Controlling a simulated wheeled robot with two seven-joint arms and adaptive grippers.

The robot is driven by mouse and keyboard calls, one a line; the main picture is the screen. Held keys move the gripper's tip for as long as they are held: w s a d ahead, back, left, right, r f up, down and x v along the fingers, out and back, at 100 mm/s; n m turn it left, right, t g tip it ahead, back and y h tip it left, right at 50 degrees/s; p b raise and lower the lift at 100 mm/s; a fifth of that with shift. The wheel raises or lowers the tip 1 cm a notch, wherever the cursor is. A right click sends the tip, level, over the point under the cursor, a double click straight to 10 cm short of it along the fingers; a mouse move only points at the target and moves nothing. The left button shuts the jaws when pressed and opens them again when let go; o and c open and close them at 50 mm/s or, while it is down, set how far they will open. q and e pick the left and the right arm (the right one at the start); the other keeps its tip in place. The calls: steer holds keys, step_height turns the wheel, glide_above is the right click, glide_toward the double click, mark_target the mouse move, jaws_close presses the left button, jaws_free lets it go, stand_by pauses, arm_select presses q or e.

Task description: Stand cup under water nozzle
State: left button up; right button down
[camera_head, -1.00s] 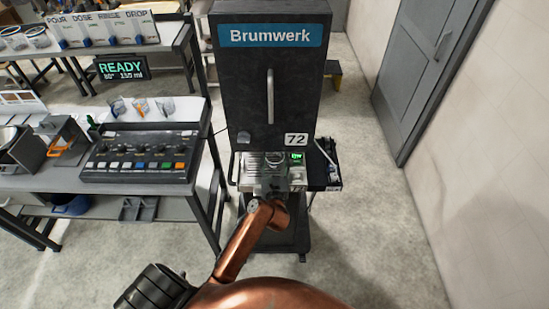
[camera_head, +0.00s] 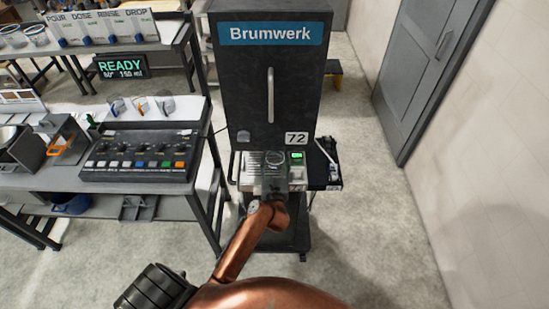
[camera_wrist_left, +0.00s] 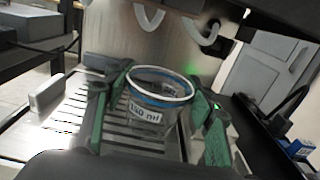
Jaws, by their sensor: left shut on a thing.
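The clear cup (camera_wrist_left: 158,100) has a blue band and a label that reads upside down. In the left wrist view it stands upright between the green fingers of my left gripper (camera_wrist_left: 163,88), which is shut on it. The cup is over the slotted drip tray (camera_wrist_left: 75,118); I cannot tell whether its base touches the slats. Two pale curved nozzles (camera_wrist_left: 149,16) (camera_wrist_left: 205,36) hang above and behind the cup. I cannot tell which one is the water nozzle. In the head view my left gripper (camera_head: 272,183) is at the front of the black Brumwerk machine (camera_head: 250,90). My right gripper is not in view.
A bench on the left holds a button panel (camera_head: 140,157) and several small cups (camera_head: 140,105). A display (camera_head: 122,67) above reads READY. A small lit green screen (camera_head: 297,155) is on the machine's right. Open floor lies right of the machine.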

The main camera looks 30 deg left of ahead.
arm_select(q)
steer(key=shift+f, duration=0.1)
steer(key=o, duration=1)
steer(key=v, duration=1.2)
